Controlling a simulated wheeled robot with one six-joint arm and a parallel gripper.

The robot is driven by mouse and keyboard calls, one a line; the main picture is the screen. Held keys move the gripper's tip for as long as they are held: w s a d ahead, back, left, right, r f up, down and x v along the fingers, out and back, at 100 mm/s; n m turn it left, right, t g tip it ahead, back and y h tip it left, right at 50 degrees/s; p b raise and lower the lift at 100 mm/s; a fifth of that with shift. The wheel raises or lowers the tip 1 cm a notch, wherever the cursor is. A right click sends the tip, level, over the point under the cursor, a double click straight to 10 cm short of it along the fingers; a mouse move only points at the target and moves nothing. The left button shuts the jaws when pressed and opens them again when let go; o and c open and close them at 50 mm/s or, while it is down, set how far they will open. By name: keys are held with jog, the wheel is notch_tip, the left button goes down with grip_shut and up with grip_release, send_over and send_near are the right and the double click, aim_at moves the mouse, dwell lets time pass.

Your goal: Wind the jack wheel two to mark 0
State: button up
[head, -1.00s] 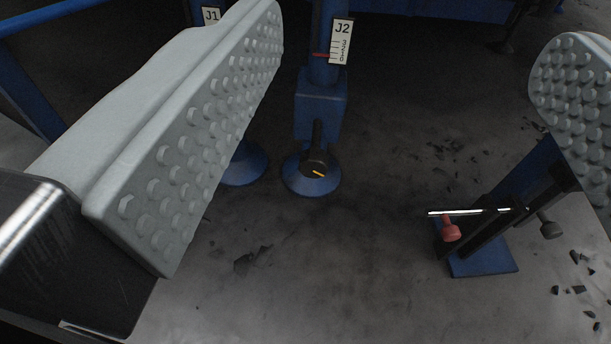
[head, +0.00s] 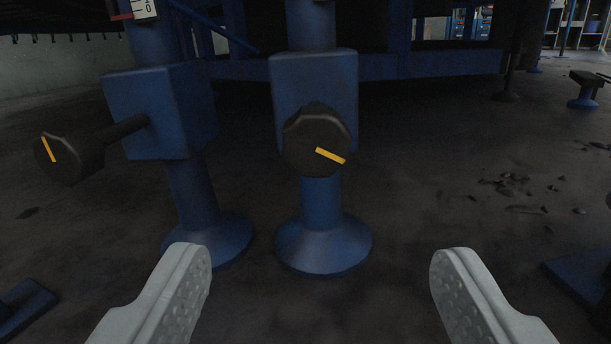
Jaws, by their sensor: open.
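The jack wheel two (head: 317,138) is a dark knob with a yellow-orange line pointing right and slightly down. It sits on the front of a blue jack (head: 343,80) in the middle of the head view. That jack's scale is almost wholly cut off by the top edge, so its reading cannot be told. My gripper (head: 322,253) is open and empty. Its two grey studded fingers show low in the picture, left and right of the jack's round foot, apart from the wheel and lower in view.
A second blue jack (head: 155,105) stands close on the left, its dark wheel (head: 68,158) sticking out left. Part of its scale (head: 145,9) shows. A blue beam (head: 430,66) crosses behind. Dark debris (head: 510,185) lies right. Floor between is clear.

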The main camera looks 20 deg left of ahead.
aim_at(316, 133)
jog(key=x, duration=1.7)
jog(key=shift+w+a+f, duration=0.1)
jog(key=shift+w+f, duration=0.25)
jog(key=shift+c, duration=0.5)
jog(key=c, duration=0.9)
jog(key=shift+n, duration=0.3)
